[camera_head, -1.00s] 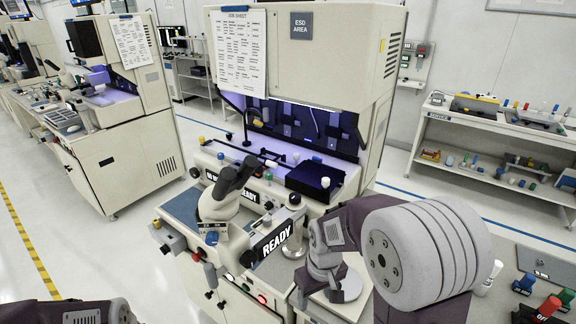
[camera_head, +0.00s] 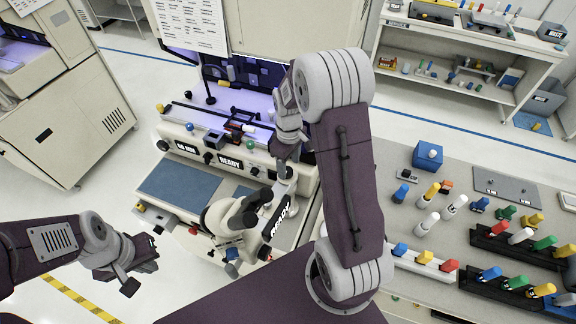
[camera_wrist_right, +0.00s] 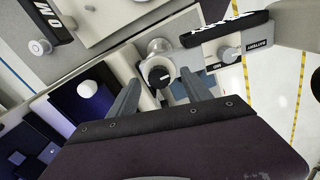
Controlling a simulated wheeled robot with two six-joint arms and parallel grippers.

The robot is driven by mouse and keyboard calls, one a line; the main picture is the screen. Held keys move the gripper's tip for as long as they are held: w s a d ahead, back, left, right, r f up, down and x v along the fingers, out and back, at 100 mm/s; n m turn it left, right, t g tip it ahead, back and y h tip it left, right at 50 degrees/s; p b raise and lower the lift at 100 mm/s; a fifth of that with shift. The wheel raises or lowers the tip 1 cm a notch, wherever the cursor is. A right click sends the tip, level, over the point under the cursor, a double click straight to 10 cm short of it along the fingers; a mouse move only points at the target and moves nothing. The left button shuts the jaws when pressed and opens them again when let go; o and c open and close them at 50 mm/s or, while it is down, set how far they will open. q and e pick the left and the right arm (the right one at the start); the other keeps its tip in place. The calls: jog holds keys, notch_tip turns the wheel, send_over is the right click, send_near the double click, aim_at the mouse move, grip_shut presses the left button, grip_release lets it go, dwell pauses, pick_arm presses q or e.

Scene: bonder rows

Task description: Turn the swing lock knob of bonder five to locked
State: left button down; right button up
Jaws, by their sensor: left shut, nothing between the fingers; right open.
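The cream bonder (camera_head: 180,133) stands ahead of me, with a READY sign on its front panel. In the right wrist view a round silver knob with a dark face (camera_wrist_right: 158,75) shows between my open right fingers (camera_wrist_right: 160,84); I cannot tell whether they touch it. I cannot read a swing lock label or the bonder's number. My right gripper (camera_head: 286,150) reaches down over the bonder's right side in the head view, and my arm hides part of that side. My left gripper (camera_head: 135,268) is shut and empty at the lower left, apart from the bonder.
Another grey knob (camera_wrist_right: 228,55) sits on a labelled plate beside the silver one. The black microscope eyepieces (camera_head: 240,213) stand close to my right gripper. A bench (camera_head: 400,215) with several coloured pegs is at the right. Open floor (camera_head: 100,215) lies at the left.

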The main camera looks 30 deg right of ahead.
aim_at(288, 171)
jog(key=f, duration=0.1)
jog(key=w+f, duration=0.1)
jog(key=f, duration=0.1)
jog(key=shift+w+a, duration=0.15)
jog(key=shift+w, duration=0.1)
jog(key=shift+w+f, duration=0.1)
jog(key=shift+f, duration=0.25)
jog(key=shift+s+d+r, duration=0.15)
jog(key=shift+s+d, duration=0.05)
jog(key=shift+s, duration=0.45)
jog(key=shift+c, duration=0.4)
jog(key=c, duration=0.5)
jog(key=shift+w, duration=0.2)
grip_shut()
pick_arm(q)
jog(key=shift+w+r, duration=0.35)
jog(key=shift+r, duration=0.05)
